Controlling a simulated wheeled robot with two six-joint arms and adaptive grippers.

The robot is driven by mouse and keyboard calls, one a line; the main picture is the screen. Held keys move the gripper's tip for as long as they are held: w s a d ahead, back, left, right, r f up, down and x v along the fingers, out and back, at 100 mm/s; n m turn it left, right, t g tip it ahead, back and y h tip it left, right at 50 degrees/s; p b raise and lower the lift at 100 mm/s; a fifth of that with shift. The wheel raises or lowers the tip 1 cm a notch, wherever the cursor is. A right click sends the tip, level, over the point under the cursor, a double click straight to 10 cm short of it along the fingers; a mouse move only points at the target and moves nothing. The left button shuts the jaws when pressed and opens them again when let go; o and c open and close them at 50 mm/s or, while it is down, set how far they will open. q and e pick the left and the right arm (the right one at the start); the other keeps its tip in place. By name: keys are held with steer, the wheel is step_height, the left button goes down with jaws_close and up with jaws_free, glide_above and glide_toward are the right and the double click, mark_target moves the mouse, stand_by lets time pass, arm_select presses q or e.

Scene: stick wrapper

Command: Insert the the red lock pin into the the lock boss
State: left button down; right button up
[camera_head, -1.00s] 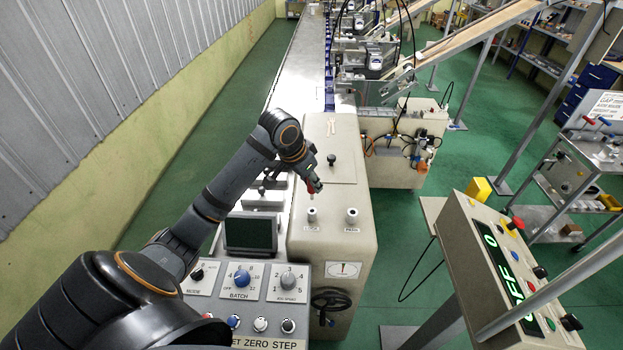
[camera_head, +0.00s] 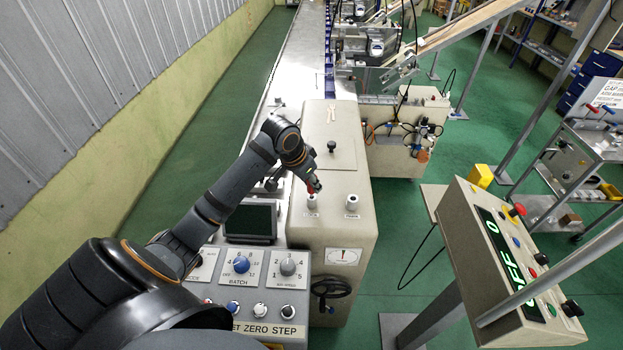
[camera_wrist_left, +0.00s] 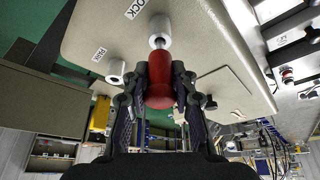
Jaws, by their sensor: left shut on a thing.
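The red lock pin (camera_wrist_left: 160,82) is held by its red head between the fingers of my left gripper (camera_wrist_left: 159,72), which is shut on it. Its short silver shank points at the white lock boss (camera_wrist_left: 160,24), under the LOCK label. The shank's end meets the boss's opening in the left wrist view; I cannot tell whether it has entered. In the head view, my left gripper (camera_head: 311,184) and the pin are right above the lock boss (camera_head: 312,202) on the beige cabinet top. My right gripper is not in view.
The similar park boss (camera_head: 352,202) stands to the right of the lock boss. A black knob (camera_head: 331,146) rises behind them. A control panel with dials (camera_head: 262,270) and a dark screen (camera_head: 251,221) lie at the front left. The cabinet top around the bosses is otherwise clear.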

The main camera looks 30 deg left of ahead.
arm_select(q)
steer(key=shift+f, duration=0.8)
steer(key=shift+f, duration=0.15)
steer(key=c, duration=1)
jaws_free()
steer(key=v, duration=1.2)
